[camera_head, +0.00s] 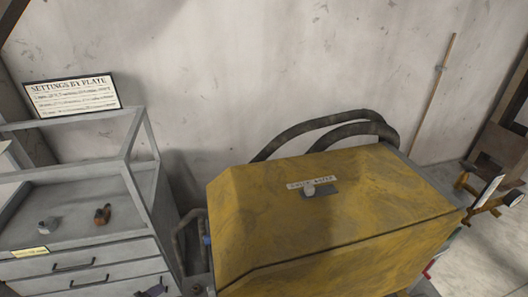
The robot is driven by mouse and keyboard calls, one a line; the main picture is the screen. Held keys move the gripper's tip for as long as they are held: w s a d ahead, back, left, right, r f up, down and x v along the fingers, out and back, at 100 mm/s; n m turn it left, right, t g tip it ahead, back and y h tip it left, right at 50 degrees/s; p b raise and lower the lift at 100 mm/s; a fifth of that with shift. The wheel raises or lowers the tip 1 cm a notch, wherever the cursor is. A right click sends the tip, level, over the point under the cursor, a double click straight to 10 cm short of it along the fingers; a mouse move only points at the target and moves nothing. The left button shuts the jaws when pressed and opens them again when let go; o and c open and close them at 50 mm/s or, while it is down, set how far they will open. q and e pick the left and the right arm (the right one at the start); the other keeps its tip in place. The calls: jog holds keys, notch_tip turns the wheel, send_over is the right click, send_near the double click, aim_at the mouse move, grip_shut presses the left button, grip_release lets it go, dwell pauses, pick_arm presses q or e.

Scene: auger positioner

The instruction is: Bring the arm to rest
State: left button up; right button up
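Neither of my grippers can be made out in the head view. A small dark shape (152,291) is cut off by the bottom edge, and I cannot tell what it is.
A grey drawer cabinet (88,248) with an open frame stands at left. A grey piece (47,226) and a brown piece (102,214) lie on it. A "Settings by plate" sign (71,95) stands behind. Dark hoses (320,128) loop behind the machine. A wooden pole (435,90) leans on the wall.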

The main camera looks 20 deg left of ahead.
pick_arm(q)
jog(key=s+d+n+g+y, duration=0.2)
jog(key=s+n+g+y, duration=0.55)
jog(key=n, duration=0.35)
jog(key=s+d+r+n+g+h, duration=0.1)
jog(key=s+d+r+h, duration=0.15)
jog(key=d, duration=0.45)
jog(key=s+d+r+n+g+h+p, duration=0.1)
jog(key=s+d+n, duration=0.1)
jog(key=s+d, duration=0.35)
jog(key=s+d+r+n+g+h, duration=0.1)
jog(key=d+r, duration=0.1)
jog(key=d, duration=0.7)
notch_tip(320, 180, up, 25)
jog(key=p, duration=2.5)
jog(key=shift+a, duration=0.25)
